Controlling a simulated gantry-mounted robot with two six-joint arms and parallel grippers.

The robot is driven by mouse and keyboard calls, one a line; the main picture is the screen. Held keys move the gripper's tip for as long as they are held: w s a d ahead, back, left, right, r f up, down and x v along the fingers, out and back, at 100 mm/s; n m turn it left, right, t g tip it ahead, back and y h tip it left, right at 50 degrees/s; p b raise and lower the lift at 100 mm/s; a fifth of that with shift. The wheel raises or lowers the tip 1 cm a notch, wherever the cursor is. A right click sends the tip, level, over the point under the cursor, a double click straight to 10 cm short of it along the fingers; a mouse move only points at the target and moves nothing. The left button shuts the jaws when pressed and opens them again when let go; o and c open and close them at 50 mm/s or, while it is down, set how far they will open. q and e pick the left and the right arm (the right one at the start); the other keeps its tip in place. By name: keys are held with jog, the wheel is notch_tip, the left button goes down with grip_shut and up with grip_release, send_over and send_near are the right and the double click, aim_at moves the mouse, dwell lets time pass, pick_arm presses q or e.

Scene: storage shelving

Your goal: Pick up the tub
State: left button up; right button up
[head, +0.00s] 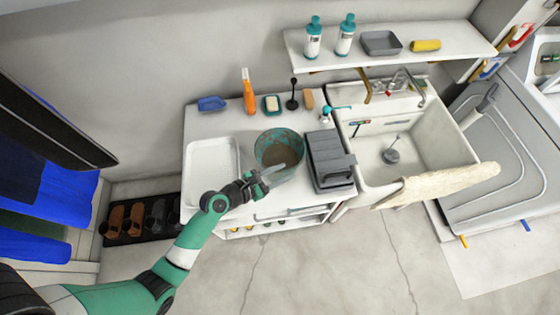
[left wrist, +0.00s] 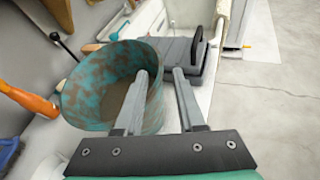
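The tub (head: 269,145) is a round, open container with mottled teal and brown walls. It stands upright on the white counter between a white tray and a dark grey box. My left gripper (head: 274,174) is at the tub's front rim in the head view. In the left wrist view the tub (left wrist: 88,88) fills the middle left, and the fingers of my left gripper (left wrist: 161,76) are apart. One finger overlaps the tub's opening and the other is outside, with part of the wall showing between them. I cannot tell whether they touch it. My right gripper is not in view.
The white tray (head: 190,172) lies left of the tub and the dark grey box (head: 328,160) stands close on its right. Behind are an orange bottle (head: 249,97), a soap dish (head: 272,104) and a dark upright tool (head: 293,96). A sink (head: 430,145) is farther right.

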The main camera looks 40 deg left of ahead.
pick_arm(q)
jog(key=x, duration=0.3)
jog(key=b+x, duration=0.1)
jog(key=shift+w+a+f, duration=0.15)
jog(key=shift+w+a, duration=0.15)
grip_shut()
jog(key=shift+s+f, duration=0.1)
dwell(1.0)
